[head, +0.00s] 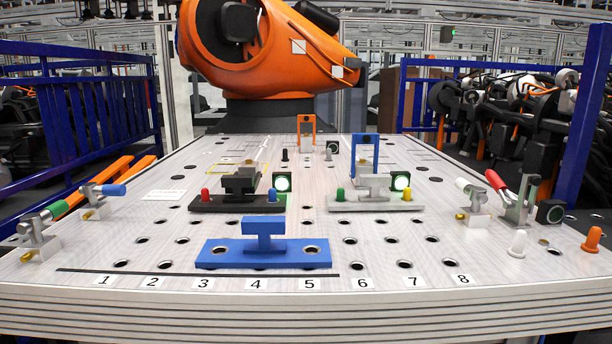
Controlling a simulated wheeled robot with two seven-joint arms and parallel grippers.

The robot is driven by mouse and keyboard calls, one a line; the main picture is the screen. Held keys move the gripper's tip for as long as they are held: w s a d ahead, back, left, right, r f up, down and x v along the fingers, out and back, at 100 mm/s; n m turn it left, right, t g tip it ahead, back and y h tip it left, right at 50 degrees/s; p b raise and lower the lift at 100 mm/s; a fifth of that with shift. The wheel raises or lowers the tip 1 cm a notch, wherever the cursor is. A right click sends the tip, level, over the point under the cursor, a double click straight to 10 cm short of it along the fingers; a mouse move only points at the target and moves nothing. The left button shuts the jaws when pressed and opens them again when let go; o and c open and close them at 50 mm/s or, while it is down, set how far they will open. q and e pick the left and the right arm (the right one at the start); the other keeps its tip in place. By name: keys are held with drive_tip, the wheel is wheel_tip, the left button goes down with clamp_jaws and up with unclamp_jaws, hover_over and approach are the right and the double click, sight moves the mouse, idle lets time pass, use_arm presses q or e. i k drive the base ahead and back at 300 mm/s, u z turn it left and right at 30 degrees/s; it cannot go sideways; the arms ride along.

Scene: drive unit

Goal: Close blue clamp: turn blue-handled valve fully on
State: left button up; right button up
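The blue-handled valve (93,200) stands at the left side of the table, with a small silver body. Its blue handle (110,190) lies roughly level and points to the right. Whether this is its on or off position cannot be told. Neither of my grippers is in view, and nothing visible touches the handle.
A green-handled valve (38,236) stands nearer at the left edge. A blue fixture (263,253) is front centre; black (238,202) and grey (375,203) fixtures stand behind it. White-handled (474,208) and red-handled (497,183) devices are at the right. Clear surface lies right of the blue handle.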

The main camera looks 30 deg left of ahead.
sight(91, 190)
drive_tip(key=u, duration=1.55)
drive_tip(key=k, duration=0.35)
drive_tip(key=u, duration=0.5)
drive_tip(key=i, duration=0.45)
drive_tip(key=z, duration=0.05)
drive_tip(key=k, duration=0.45)
drive_tip(key=u, duration=1.65)
drive_tip(key=i, duration=1.3)
drive_tip(key=z, duration=1.8)
